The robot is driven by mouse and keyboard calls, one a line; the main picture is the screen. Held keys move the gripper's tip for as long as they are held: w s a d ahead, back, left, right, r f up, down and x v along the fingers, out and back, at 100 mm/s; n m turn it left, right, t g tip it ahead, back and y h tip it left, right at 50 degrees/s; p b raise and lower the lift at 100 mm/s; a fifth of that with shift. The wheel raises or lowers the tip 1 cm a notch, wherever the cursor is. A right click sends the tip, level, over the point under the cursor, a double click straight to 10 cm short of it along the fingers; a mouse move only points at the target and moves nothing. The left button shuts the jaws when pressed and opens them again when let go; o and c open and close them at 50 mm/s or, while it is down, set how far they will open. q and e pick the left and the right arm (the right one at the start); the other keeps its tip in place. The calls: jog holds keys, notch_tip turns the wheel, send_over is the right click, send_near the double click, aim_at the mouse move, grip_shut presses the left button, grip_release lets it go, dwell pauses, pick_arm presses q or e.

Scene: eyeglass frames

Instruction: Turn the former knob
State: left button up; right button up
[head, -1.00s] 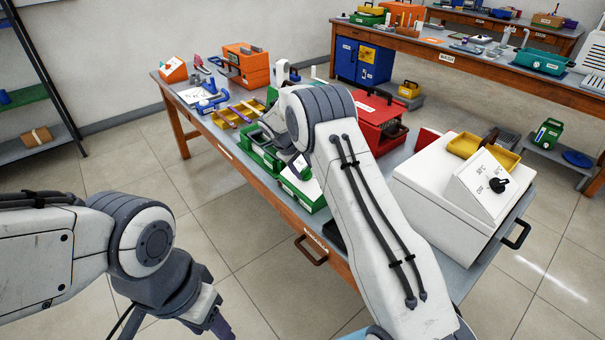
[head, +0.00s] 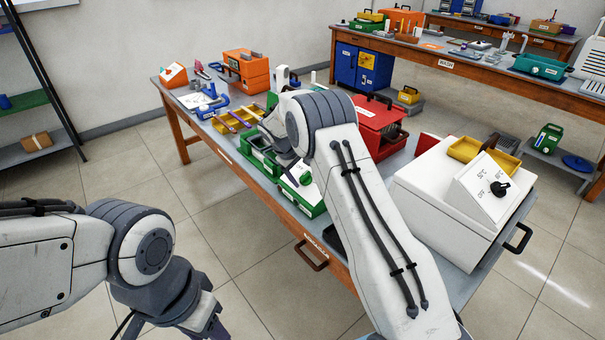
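A white box-shaped machine (head: 440,207) stands at the right end of the near workbench. A black knob (head: 500,188) sits on its slanted white panel (head: 479,190), among markings that read OFF and two temperatures. Which marking the knob points at is too small to tell. My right gripper (head: 291,166) is over the green trays, well to the left of the knob, mostly hidden behind my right arm. Whether it is open or shut does not show. My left gripper (head: 215,328) hangs at the bottom left, in front of the bench, cut off by the picture edge.
A red toolbox (head: 381,120) stands behind my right arm. Green trays (head: 308,206) lie at the bench's front edge, with an orange box (head: 245,72) farther left. Open floor lies in front of the bench.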

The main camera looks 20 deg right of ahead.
jog(key=b+v, duration=0.1)
jog(key=v, duration=0.9)
jog(key=shift+r, duration=0.2)
jog(key=s+a+r+n+y+p, duration=0.1)
jog(key=s+a+r+y, duration=0.15)
jog(key=s+a, duration=0.55)
jog(key=s+a+r+n+y, duration=0.1)
jog(key=s+a+r, duration=0.4)
jog(key=s, duration=0.5)
jog(key=s+a+f+g+y, duration=0.1)
jog(key=s, duration=1.1)
jog(key=s+a+f+n+g+y+p, duration=0.1)
jog(key=s+a, duration=0.1)
jog(key=s, duration=1.1)
jog(key=shift+s+a+f+p, duration=0.15)
jog(key=shift+a+f+p, duration=0.05)
jog(key=shift+p, duration=0.1)
